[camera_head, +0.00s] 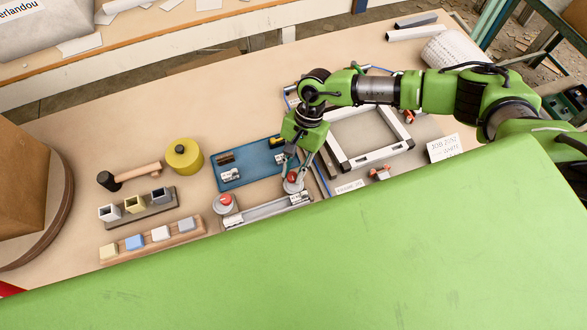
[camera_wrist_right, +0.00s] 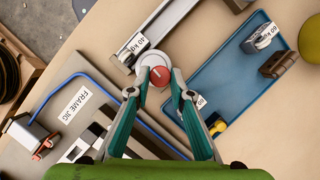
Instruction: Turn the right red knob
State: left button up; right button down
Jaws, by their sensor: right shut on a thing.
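The right red knob (camera_head: 292,176) sits on a round pale base at the right end of a grey metal fixture (camera_head: 262,210). My right gripper (camera_head: 295,170) reaches down to it from above, with one finger on each side. The left red knob (camera_head: 225,199) stands at the fixture's other end, clear of the gripper. My left gripper is not in view.
A blue tray (camera_head: 232,182) with small weights lies just behind the fixture. A square frame jig (camera_head: 338,160) stands to the right. A hammer (camera_head: 130,176), a yellow pot (camera_head: 184,158) and block racks (camera_head: 150,241) are on the left. A green surface (camera_head: 330,255) fills the foreground.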

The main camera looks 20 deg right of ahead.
jog(key=m+t+b, duration=0.1)
jog(key=m, duration=0.3)
jog(key=shift+s+d+y, duration=0.1)
jog(key=shift+s+y, duration=0.05)
jog(key=shift+y, duration=0.25)
jog(key=m, duration=0.1)
jog(key=m+t, duration=0.1)
jog(key=m, duration=0.1)
jog(key=m+t, duration=0.1)
jog(key=m, duration=0.1)
jog(key=shift+s, duration=0.25)
jog(key=m+t+b, duration=0.1)
jog(key=m, duration=0.3)
jog(key=shift+s+t, duration=0.1)
jog(key=shift+t, duration=0.3)
jog(key=shift+m+t+h+b, duration=0.4)
jog(key=shift+m+t+b, duration=0.25)
jog(key=shift+m, duration=1.25)
jog(key=c, duration=1.8)
grip_release()
jog(key=shift+s, duration=0.1)
